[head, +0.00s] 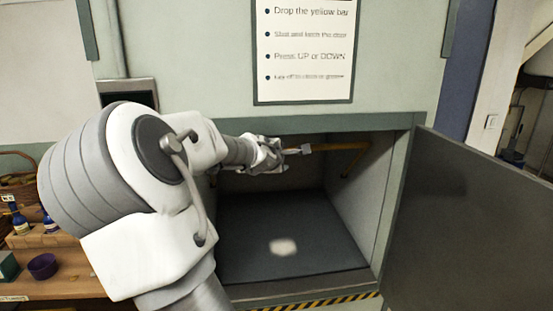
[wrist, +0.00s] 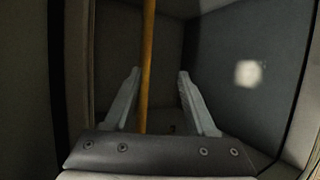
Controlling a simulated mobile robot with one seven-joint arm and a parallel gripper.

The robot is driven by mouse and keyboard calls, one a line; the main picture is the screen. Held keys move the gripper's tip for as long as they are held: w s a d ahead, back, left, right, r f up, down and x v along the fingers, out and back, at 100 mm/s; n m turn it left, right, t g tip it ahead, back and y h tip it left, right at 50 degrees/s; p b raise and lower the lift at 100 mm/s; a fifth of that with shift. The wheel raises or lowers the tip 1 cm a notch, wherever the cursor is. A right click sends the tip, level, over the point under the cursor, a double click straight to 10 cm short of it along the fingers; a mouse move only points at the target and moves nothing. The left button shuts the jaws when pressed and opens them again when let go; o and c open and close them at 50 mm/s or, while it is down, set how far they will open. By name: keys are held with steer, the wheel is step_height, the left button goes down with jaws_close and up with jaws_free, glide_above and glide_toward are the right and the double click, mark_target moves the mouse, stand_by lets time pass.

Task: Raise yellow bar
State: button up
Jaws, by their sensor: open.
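The yellow bar (head: 345,147) runs across the upper part of the open compartment, with a bent end at the right. Its left part is hidden behind my gripper and arm. My gripper (head: 303,150) is at the compartment's upper opening, beside the bar's visible left end. In the wrist view, the bar (wrist: 148,50) passes between the two open fingers of my gripper (wrist: 159,73), nearer the left finger. I see a gap on both sides, and nothing is held.
The compartment floor (head: 255,225) is dark and empty except for a pale light patch. A grey door (head: 470,235) stands open at the right. A sign (head: 303,60) hangs above. A wooden bench (head: 70,288) with a purple bowl (head: 43,266) is at the lower left.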

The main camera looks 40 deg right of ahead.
steer(key=v, duration=0.7)
steer(key=shift+s+a, duration=0.15)
steer(key=shift+r, duration=0.15)
stand_by(0.5)
